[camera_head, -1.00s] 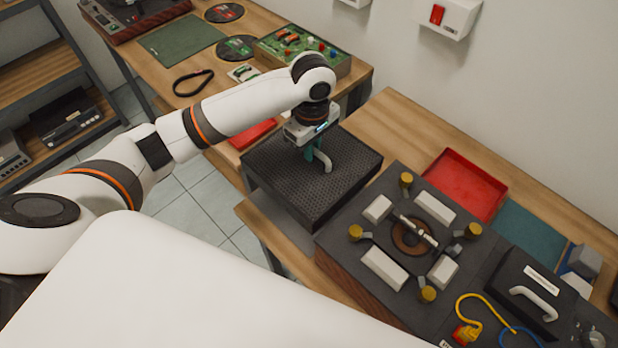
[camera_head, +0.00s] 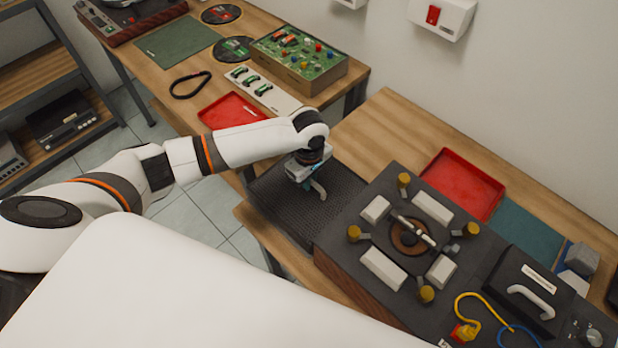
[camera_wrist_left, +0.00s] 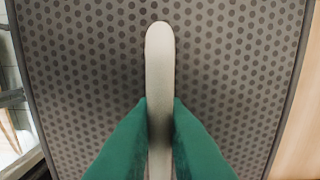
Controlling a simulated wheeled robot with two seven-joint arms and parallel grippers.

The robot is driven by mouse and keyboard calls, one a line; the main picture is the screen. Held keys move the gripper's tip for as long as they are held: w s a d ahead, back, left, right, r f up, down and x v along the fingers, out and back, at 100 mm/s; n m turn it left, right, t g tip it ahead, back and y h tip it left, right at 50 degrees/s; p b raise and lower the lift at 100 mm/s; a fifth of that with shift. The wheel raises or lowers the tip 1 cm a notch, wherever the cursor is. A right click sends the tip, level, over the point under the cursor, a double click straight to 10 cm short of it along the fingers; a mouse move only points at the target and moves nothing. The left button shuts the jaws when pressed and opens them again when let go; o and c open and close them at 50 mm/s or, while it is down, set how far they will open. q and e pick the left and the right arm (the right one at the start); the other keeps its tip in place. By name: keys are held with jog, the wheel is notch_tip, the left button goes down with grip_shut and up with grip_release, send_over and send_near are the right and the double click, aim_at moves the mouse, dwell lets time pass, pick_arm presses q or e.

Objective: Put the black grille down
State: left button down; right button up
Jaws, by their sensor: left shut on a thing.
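The black grille (camera_head: 337,188) is a flat, perforated dark panel with a pale handle (camera_head: 319,189) standing up from it. In the head view it lies low over the wooden bench, left of the dark equipment box; I cannot tell whether its whole underside touches the wood. My left gripper (camera_head: 304,184) is directly above the grille, shut on the handle. In the left wrist view, the green fingers (camera_wrist_left: 160,120) press both sides of the handle (camera_wrist_left: 160,60), with the perforated panel (camera_wrist_left: 90,60) below. My right gripper is not in view.
The dark equipment box (camera_head: 345,262) with brass knobs stands close on the grille's right. A red tray (camera_head: 462,184) and a teal mat (camera_head: 528,235) lie behind it. Bare wood (camera_head: 375,135) shows behind the grille. Another red tray (camera_head: 225,108) sits on the far bench.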

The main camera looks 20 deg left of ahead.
pick_arm(q)
jog(key=c, duration=1.6)
grip_release()
jog(key=shift+f, duration=0.15)
jog(key=shift+o, duration=0.7)
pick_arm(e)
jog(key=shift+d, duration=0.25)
pick_arm(q)
notch_tip(320, 180, up, 12)
jog(key=shift+r, duration=0.2)
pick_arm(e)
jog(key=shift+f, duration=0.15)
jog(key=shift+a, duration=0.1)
